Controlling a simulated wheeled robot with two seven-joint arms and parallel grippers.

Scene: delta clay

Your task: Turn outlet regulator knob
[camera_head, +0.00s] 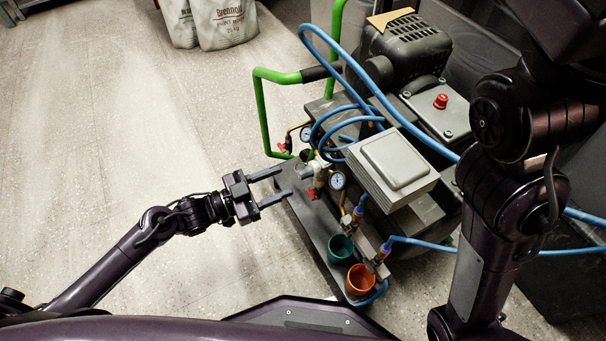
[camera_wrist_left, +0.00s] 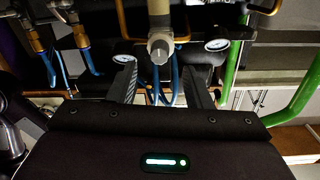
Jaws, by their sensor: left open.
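The air compressor (camera_head: 400,40) carries a pale regulator body with a knob (camera_head: 319,169) on its front pipework, between two round pressure gauges. In the left wrist view the grey-beige knob (camera_wrist_left: 160,50) hangs in line with the gap between my fingers, with one gauge (camera_wrist_left: 217,45) to its right. My left gripper (camera_head: 283,184) is open and empty, its two fingers pointing right at the regulator from just left of it. In the left wrist view the fingers (camera_wrist_left: 162,84) stand apart on either side of the knob's line; no contact shows. My right gripper is out of view.
Red valve handles (camera_head: 312,193) sit near the regulator. A teal cup (camera_head: 341,248) and an orange cup (camera_head: 361,280) stand in front. Blue hoses (camera_head: 425,143) and a green tube frame (camera_head: 264,110) surround the compressor. Floor at left is clear; bags (camera_head: 222,22) stand behind.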

